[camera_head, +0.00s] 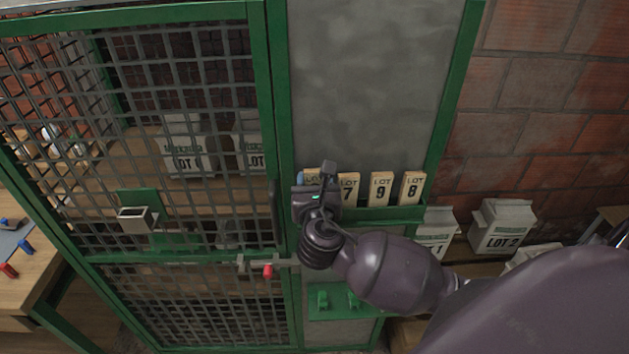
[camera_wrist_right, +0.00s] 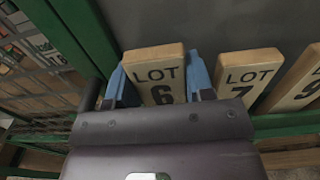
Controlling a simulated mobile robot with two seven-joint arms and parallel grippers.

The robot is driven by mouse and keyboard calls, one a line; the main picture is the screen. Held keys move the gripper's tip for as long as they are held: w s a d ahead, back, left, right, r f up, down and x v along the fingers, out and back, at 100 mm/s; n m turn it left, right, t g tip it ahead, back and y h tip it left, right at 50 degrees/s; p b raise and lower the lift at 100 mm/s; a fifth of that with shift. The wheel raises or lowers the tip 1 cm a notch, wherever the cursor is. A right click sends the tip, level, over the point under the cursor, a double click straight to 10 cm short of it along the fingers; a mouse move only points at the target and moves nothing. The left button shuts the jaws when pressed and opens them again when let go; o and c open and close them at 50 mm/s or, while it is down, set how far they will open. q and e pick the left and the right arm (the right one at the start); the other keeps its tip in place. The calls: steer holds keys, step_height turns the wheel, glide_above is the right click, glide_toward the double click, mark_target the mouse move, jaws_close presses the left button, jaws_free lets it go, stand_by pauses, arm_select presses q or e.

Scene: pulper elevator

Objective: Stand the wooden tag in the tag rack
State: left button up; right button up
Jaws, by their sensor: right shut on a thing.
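The wooden tag marked LOT 6 (camera_head: 311,174) is at the left end of the tag row, mostly hidden behind my right gripper (camera_head: 316,178). In the right wrist view the tag (camera_wrist_right: 158,63) stands between the blue fingertips of the right gripper (camera_wrist_right: 160,80), which is shut on its sides. The green tag rack (camera_head: 400,214) is fixed low on the grey panel. Tags 7 (camera_head: 348,188), 9 (camera_head: 381,188) and 8 (camera_head: 412,187) stand in it. Tag 6 lines up beside tag 7 with a gap; its lower end is hidden, so I cannot tell whether it touches the rack.
A green-framed mesh door (camera_head: 140,130) is just left of the rack, with a red-tipped latch (camera_head: 267,271) below. White LOT sacks (camera_head: 501,226) stand at the right by the brick wall. The grey panel (camera_head: 375,85) above the tags is clear.

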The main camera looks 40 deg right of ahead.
steer(key=shift+f, duration=0.6)
stand_by(0.3)
steer(key=o, duration=1)
steer(key=shift+b+v, duration=0.6)
steer(key=shift+v, duration=4.85)
steer(key=shift+w, duration=0.1)
